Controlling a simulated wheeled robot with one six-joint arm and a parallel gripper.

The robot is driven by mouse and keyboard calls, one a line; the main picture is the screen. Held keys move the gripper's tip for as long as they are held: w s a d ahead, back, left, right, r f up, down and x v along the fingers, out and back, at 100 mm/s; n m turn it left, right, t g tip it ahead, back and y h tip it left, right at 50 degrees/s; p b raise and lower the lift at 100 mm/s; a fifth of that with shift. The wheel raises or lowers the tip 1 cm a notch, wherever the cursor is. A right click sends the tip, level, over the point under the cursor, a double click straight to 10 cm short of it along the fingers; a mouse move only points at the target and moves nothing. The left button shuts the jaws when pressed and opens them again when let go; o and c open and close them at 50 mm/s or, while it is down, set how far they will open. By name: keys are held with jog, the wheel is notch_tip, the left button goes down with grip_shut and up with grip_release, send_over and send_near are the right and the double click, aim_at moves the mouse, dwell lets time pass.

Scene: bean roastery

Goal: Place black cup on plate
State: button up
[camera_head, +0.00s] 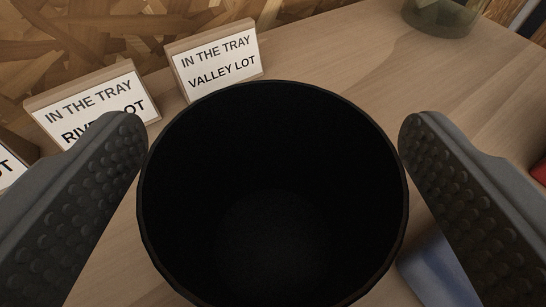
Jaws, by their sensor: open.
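A black cup (275,190) stands in the middle of the view, its round open mouth facing the camera and its inside dark. My gripper (272,140) is open, with one dark studded finger on each side of the cup. The left finger is close to the cup's left rim, and the right finger is close to its right rim; I cannot tell whether either touches. No plate can be made out for certain. A blue-grey surface (435,268) shows partly at the lower right, behind the right finger.
Small wooden-framed signs stand at the back left, one reading "IN THE TRAY VALLEY LOT" (215,62) and another partly hidden (90,100). A greenish clear round vessel (442,14) stands at the top right. A red thing (540,173) shows at the right edge. Wooden tabletop (350,65) behind the cup is clear.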

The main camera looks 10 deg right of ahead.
jog(key=shift+r, duration=0.15)
jog(key=v, duration=1.2)
jog(key=shift+a, duration=0.1)
